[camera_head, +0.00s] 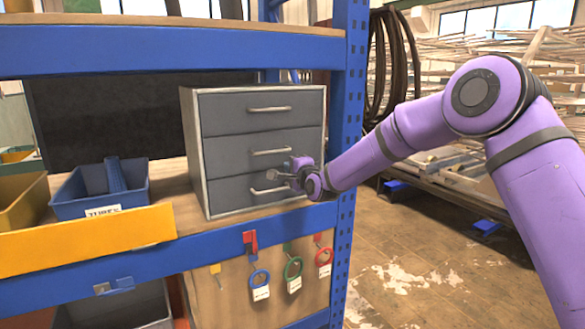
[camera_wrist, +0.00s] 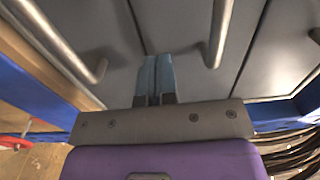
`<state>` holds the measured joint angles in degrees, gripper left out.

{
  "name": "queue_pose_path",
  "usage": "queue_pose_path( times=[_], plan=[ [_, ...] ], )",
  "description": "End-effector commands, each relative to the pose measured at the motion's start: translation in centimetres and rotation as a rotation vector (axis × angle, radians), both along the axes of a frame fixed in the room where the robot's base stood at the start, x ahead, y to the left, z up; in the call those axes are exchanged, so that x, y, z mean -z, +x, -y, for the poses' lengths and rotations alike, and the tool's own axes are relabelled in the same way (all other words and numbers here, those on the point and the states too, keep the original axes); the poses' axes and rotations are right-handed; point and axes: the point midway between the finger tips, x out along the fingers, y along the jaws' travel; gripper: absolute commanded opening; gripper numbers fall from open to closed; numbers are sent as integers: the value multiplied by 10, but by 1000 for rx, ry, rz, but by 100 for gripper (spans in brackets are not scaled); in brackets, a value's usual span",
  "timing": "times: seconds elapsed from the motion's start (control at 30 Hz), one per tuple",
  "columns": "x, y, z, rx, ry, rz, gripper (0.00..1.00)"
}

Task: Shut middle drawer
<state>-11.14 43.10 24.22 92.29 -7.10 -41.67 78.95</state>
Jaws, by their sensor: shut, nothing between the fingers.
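A grey cabinet (camera_head: 193,150) with three stacked drawers stands on the shelf. The middle drawer (camera_head: 230,154) has a pale bar handle (camera_head: 271,151). Its face looks about level with the drawers above and below; a small gap cannot be told. My gripper (camera_head: 284,174) is shut and empty, in front of the cabinet's right side, just below that handle. In the wrist view, the shut fingertips (camera_wrist: 157,62) point at the lower part of the middle drawer front, between its handle (camera_wrist: 222,35) and the bottom drawer's handle (camera_wrist: 65,45). Whether they touch the face is unclear.
The blue upright (camera_head: 345,130) rises right of the cabinet. Blue rails run above and below it. A blue bin (camera_head: 75,200) and a yellow bin (camera_head: 22,205) stand to the left. Coloured ring tags (camera_head: 260,280) hang below. The floor right of the rack is open.

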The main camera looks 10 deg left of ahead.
Motion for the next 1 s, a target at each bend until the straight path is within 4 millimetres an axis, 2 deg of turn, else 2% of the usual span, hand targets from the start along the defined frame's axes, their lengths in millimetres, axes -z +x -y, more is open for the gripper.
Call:
queue_pose_path(
  times=[0.07, 0.37, 0.7, 0.87, 1.0],
  plan=[
    [1, -2, -2, -1, 0, -2, 0],
    [1, -30, 19, 0, -3, -4, 0],
    [2, -73, 48, -1, -3, -4, 0],
    [1, -83, 54, -1, -4, -3, 0],
    [-7, -89, 63, 1, -62, 3, 0]
  ],
)
